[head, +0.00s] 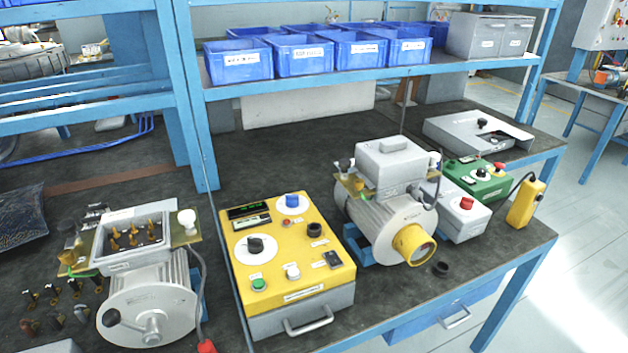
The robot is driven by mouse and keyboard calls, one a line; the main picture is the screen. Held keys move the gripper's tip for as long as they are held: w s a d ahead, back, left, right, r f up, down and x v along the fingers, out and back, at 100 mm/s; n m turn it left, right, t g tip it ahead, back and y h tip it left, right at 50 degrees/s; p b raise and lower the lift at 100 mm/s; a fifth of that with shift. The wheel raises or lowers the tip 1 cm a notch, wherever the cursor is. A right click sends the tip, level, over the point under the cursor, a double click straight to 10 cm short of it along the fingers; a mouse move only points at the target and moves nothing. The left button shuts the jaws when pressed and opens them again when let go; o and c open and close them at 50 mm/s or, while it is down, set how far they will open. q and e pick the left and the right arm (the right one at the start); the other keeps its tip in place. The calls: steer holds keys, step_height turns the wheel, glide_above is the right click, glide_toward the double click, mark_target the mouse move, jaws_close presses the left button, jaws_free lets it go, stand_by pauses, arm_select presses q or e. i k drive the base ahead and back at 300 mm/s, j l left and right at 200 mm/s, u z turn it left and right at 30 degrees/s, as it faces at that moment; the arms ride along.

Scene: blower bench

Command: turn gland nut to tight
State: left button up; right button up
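Two grey motors stand on the bench. The left motor (150,303) has its terminal box (131,240) open, with several brass terminals inside. A white rounded fitting (187,219) sits at the box's right side, near a grey cable that runs down to a red plug (206,347). A dark fitting (68,228) sits at its left side. The right motor (388,226) has a closed box and a yellow shaft cover (414,245), with a dark fitting (344,166) at its left. I cannot tell which fitting is the gland nut or how tight it is. Neither gripper is in view.
A yellow control box (318,268) with knobs stands between the motors. A green box (478,184) stands behind. Blue bins (238,66) fill the shelf above.

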mark_target(416, 194)
steer(key=i+l+u, duration=0.15)
steer(key=l+u, duration=0.25)
steer(key=i+l+u, duration=0.1)
steer(key=l+u, duration=1.1)
steer(key=k+l+u, duration=0.1)
steer(key=l+u, duration=0.3)
steer(key=l, duration=0.15)
